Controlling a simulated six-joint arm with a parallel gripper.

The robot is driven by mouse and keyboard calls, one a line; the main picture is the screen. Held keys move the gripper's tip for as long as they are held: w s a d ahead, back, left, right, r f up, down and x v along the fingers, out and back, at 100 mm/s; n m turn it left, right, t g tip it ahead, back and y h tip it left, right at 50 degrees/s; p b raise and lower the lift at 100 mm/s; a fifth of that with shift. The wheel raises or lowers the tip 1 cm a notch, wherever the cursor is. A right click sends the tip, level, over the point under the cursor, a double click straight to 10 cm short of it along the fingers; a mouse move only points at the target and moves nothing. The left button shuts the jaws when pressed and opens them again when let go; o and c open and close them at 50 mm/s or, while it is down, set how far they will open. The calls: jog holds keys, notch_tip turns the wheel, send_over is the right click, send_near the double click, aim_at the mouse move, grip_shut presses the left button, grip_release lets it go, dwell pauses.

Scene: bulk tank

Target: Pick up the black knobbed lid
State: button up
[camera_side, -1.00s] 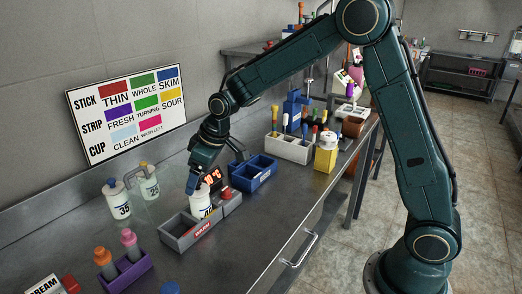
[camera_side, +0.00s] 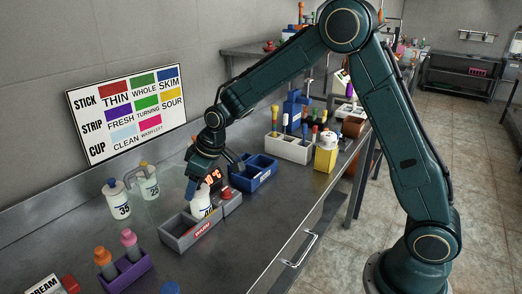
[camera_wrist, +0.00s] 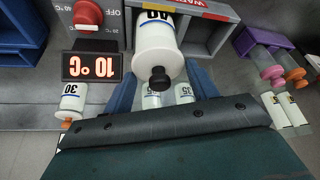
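The black knobbed lid (camera_wrist: 159,78) sits on a white bottle marked 40 (camera_wrist: 155,38) in the wrist view, its dark round knob facing the camera. The bottle also shows in the side view (camera_side: 201,207), where my gripper hides its top. The bottle stands at the grey tray marked WARM (camera_side: 178,234). My gripper (camera_side: 192,190) is over the bottle's top. In the wrist view my gripper (camera_wrist: 163,92) has its two blue fingers apart, one on each side of the knob, with gaps between. Nothing is held.
A unit with a red knob and a red "10 °C" display (camera_wrist: 90,66) is beside the bottle. A blue divided tray (camera_side: 254,172) stands behind. A purple rack (camera_side: 125,272) is in front. Bare steel counter lies front right.

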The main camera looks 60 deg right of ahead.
jog(key=c, duration=0.5)
jog(key=shift+o, duration=0.2)
jog(key=shift+r, duration=0.15)
notch_tip(320, 180, up, 20)
dwell(0.4)
dwell(0.4)
